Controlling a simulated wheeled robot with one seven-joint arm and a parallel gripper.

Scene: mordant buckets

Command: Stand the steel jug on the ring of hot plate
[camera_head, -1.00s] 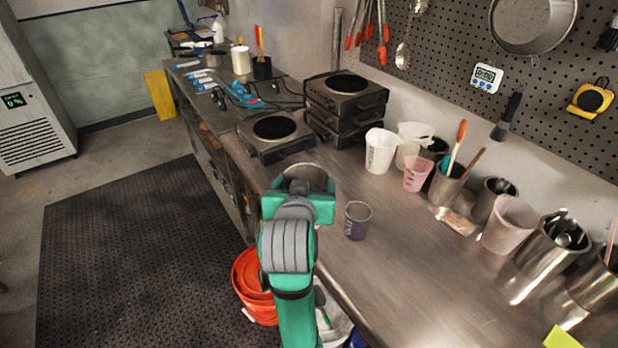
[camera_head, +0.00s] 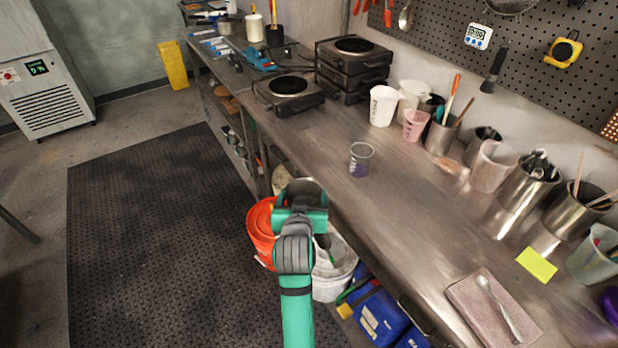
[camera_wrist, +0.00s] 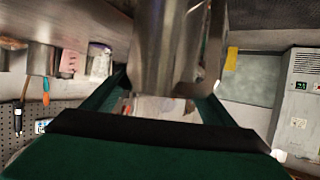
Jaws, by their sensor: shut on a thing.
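The steel jug (camera_wrist: 170,45) is close up in the wrist view, a shiny metal body between the fingers. My gripper (camera_head: 300,196) is shut on it at the table's front edge; in the head view only part of the jug's top (camera_head: 301,186) shows beyond the gripper. The hot plate (camera_head: 289,92), low and steel with a round dark ring (camera_head: 290,85), stands on the table farther back, apart from the jug. More hot plates (camera_head: 352,68) are stacked to its right. The jug's base is hidden in the head view.
A purple-bottomed cup (camera_head: 361,160) stands on the table (camera_head: 400,205) right of my gripper. White and pink cups (camera_head: 416,125) and steel pots line the wall. An orange bucket (camera_head: 262,228) and white bucket (camera_head: 333,270) are below the edge. Bare tabletop lies before the hot plate.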

